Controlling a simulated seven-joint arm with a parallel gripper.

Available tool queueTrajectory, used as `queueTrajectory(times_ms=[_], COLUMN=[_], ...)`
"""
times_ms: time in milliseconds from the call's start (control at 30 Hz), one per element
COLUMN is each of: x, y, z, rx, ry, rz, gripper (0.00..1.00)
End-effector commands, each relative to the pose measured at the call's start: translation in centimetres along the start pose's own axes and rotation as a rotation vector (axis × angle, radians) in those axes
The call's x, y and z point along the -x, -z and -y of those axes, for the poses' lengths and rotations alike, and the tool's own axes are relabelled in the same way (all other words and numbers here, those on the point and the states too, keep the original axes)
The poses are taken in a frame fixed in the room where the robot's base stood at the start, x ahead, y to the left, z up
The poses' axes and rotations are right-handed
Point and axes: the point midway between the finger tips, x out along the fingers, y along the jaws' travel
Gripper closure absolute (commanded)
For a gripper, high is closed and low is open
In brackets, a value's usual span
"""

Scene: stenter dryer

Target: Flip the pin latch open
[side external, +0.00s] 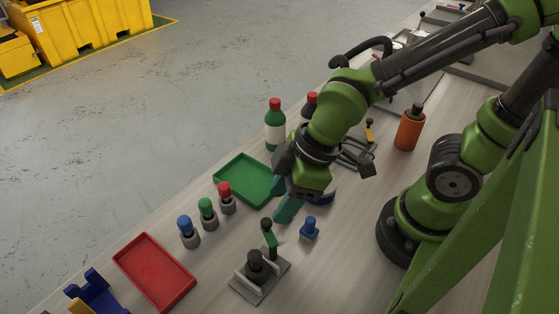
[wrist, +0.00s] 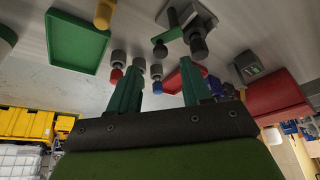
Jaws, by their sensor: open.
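A small grey metal fixture (side external: 245,287) with a dark cylinder and an upright plate, which looks like the pin latch, sits on the bench at the lower middle of the side external view. A dark-topped lever or pin (side external: 267,238) stands at its back edge. What looks like the same fixture (wrist: 205,17) shows at the top of the wrist view, beyond the fingertips. I cannot tell the latch's exact state. My gripper (side external: 287,210) is above the bench, behind and to the right of the fixture, apart from it. In the wrist view its teal fingers are spread, with nothing held between them.
A green tray (side external: 238,183) and a red tray (side external: 148,276) lie on the bench. Pegs with blue (side external: 187,230), green and red tops stand between them. A small blue piece (side external: 309,231) is right of the fixture. Bottles and an orange cylinder (side external: 408,132) stand farther back.

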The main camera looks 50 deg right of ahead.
Motion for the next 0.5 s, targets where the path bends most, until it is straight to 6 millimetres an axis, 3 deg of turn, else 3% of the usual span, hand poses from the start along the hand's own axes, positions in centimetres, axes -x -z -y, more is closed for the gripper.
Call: queueTrajectory(times_ms=[300,500], x=[7.2,10.5], y=[0.2,0.1], z=[0.0,0.0], rx=[0.003,0.004], ry=[-0.002,-0.001], rz=[-0.01,-0.005], gripper=[0.52,0.52])
